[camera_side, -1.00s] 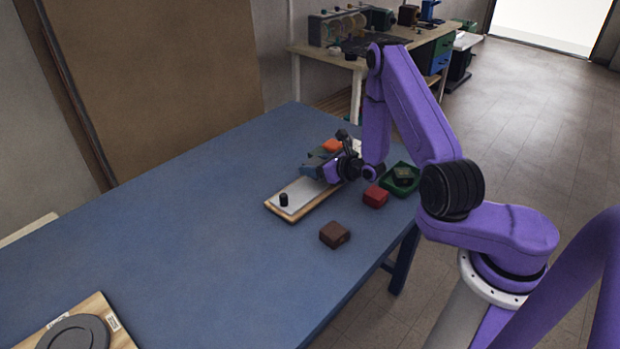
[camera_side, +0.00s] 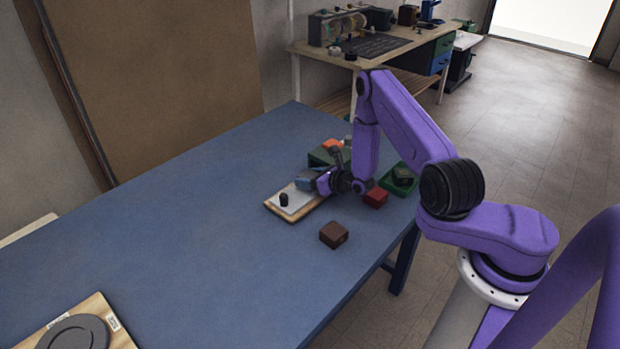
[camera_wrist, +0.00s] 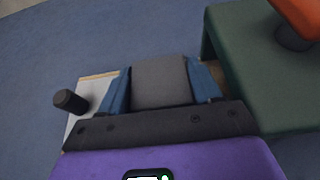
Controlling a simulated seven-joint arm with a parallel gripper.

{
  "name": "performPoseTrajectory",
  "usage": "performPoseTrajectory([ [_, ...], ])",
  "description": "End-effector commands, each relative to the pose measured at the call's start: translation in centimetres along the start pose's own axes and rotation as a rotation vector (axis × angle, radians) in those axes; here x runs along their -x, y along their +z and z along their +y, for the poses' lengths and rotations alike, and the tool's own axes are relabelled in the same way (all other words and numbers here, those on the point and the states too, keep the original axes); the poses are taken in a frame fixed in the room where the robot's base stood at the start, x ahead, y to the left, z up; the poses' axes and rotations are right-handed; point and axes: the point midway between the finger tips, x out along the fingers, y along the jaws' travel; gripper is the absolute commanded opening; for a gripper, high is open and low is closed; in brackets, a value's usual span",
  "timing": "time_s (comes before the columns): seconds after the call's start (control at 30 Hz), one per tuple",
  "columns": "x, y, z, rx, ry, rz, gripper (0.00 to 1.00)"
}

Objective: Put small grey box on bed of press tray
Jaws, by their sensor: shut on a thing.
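In the wrist view the small grey box (camera_wrist: 160,82) sits between the two blue fingers, and the black post (camera_wrist: 70,102) is to the left. Part of the bed (camera_wrist: 97,92) shows there too. I cannot tell whether the box touches the bed; its underside is hidden.
A dark green block (camera_side: 322,156) with an orange top part (camera_side: 333,145) stands close behind the gripper. A red box (camera_side: 376,196), a green bin (camera_side: 410,182) and a brown box (camera_side: 334,235) are to the right.

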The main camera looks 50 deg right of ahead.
Motion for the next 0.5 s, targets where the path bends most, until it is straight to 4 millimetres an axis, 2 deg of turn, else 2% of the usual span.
performPoseTrajectory([
  [0.1, -0.09, -0.28, 0.01, 0.000, 0.000, 0.001, 0.33],
  [0.13, -0.09, -0.28, 0.02, 0.000, 0.000, 0.001, 0.70],
  [0.17, -0.09, -0.27, 0.01, 0.000, 0.000, 0.001, 0.74],
  [0.5, -0.02, -0.06, 0.01, 0.000, 0.000, 0.000, 0.74],
])
